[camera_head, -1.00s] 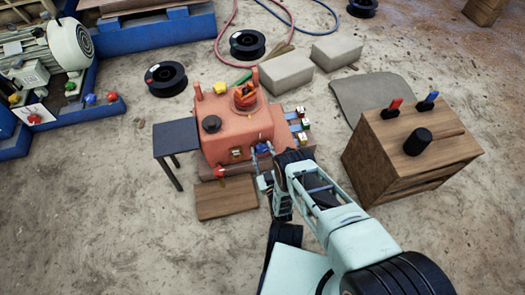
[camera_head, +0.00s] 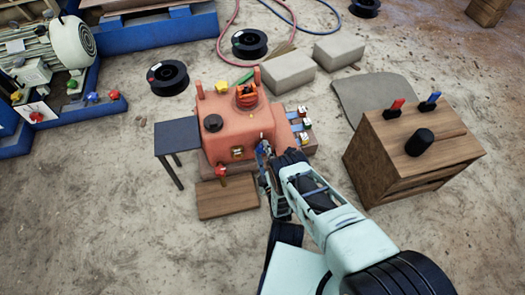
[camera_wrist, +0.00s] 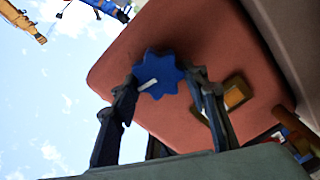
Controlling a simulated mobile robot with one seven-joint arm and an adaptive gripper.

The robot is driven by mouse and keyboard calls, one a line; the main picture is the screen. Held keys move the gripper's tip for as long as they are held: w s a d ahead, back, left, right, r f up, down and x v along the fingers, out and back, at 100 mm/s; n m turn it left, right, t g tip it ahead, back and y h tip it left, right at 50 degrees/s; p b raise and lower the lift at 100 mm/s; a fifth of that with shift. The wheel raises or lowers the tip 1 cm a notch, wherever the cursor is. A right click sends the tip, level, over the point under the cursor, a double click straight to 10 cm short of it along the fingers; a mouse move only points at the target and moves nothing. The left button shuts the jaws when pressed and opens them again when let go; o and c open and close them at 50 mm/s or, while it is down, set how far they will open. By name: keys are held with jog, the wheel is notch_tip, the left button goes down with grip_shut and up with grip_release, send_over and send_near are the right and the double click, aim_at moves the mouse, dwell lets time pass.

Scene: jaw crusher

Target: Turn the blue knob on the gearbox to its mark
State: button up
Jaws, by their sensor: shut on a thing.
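The gearbox (camera_head: 230,130) is a reddish-orange housing standing on the ground in the middle of the head view. Its front face also fills much of the wrist view (camera_wrist: 190,40). The blue knob (camera_wrist: 160,68) is lobed, with a short white line pointing to the lower left in the wrist view. My gripper (camera_wrist: 162,80) has one finger on each side of the knob and is shut on it. In the head view my gripper (camera_head: 264,158) is at the gearbox's front right, largely hiding the knob. I cannot make out the knob's mark on the housing.
A red knob (camera_head: 221,169) sits low on the gearbox front, left of my gripper. A yellow-framed fitting (camera_wrist: 235,93) is close to the right finger. A small dark table (camera_head: 176,135) stands left, a wooden cabinet (camera_head: 400,155) right, and a wooden board (camera_head: 227,199) lies in front.

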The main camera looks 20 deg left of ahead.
jog(key=shift+w+n, duration=0.15)
jog(key=shift+n, duration=0.25)
jog(key=shift+r, duration=0.1)
jog(key=o, duration=1.2)
jog(key=shift+c, duration=0.2)
notch_tip(320, 180, up, 8)
jog(key=shift+w+d+r, duration=0.1)
jog(key=shift+d+r, duration=0.05)
jog(key=shift+r, duration=0.8)
